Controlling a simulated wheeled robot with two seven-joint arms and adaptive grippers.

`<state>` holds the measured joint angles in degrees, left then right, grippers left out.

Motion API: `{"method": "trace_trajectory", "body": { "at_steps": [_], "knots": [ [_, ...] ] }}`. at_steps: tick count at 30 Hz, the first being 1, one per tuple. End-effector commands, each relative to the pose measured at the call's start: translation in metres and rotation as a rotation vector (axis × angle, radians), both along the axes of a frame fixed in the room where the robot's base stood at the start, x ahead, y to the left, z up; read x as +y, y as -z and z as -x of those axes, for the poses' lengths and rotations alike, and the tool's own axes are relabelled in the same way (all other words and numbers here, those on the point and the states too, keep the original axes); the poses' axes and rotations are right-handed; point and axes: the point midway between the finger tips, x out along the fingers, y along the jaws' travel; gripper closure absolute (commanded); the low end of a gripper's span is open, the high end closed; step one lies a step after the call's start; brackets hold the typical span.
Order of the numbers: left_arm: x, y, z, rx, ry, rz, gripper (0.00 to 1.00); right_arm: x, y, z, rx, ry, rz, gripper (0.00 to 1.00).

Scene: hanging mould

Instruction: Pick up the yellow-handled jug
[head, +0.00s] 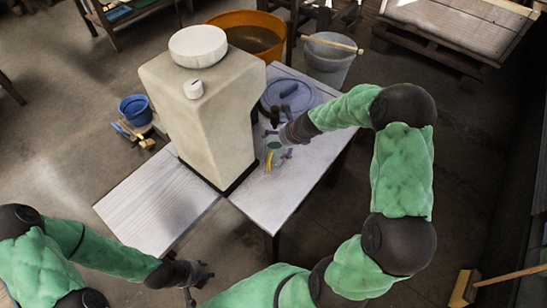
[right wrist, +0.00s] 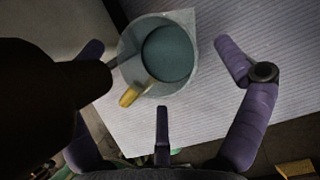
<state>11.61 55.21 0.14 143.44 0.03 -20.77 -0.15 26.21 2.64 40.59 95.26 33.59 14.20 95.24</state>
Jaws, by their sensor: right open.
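The jug (head: 274,143) stands on the white table beside the beige tank. In the right wrist view I look down into the pale jug (right wrist: 183,21), with its teal inside and its yellow handle (right wrist: 130,95) pointing to the lower left. The handle also shows in the head view (head: 269,161). My right gripper (head: 285,145) is open at the jug; its purple fingers (right wrist: 165,85) are spread, with the jug between the outer two in the picture. I cannot tell whether they touch it. My left gripper (head: 202,281) has its fingers apart and is empty, low at the left, away from the jug.
The beige tank (head: 205,115) stands close left of the jug. A blue-grey round lid or dish (head: 302,90) and a dark bottle (head: 274,116) are behind it. The white table (head: 262,205) is clear in front. Buckets stand on the floor behind and left.

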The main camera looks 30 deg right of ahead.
Motion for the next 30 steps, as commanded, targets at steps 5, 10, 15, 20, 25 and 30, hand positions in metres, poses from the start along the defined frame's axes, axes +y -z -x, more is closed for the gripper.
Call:
{"method": "trace_trajectory", "body": {
  "at_steps": [5, 10, 15, 20, 25, 30],
  "knots": [
    [0.0000, 0.0087, -0.0001, 0.000, 0.000, 0.000, 0.60, 0.0039, 0.0166, -0.0090, 0.000, 0.000, 0.000, 0.00],
    [0.0000, 0.0083, -0.0001, 0.000, 0.000, 0.000, 0.60, 0.0043, 0.0171, -0.0102, 0.000, 0.000, 0.000, 0.00],
    [0.0000, 0.0081, -0.0001, 0.000, 0.000, 0.000, 0.60, 0.0043, 0.0168, -0.0102, 0.000, 0.000, 0.000, 0.20],
    [0.0000, 0.0082, -0.0001, 0.000, 0.000, 0.000, 0.60, 0.0044, 0.0171, -0.0098, 0.001, 0.000, 0.000, 0.65],
    [0.0001, 0.0082, -0.0001, 0.000, 0.000, 0.000, 0.60, 0.0041, 0.0167, -0.0102, 0.000, 0.001, 0.001, 0.77],
    [0.0000, 0.0072, -0.0001, 0.000, 0.000, 0.000, 0.60, 0.0039, 0.0164, -0.0098, 0.001, -0.001, 0.001, 0.77]
  ]
}}
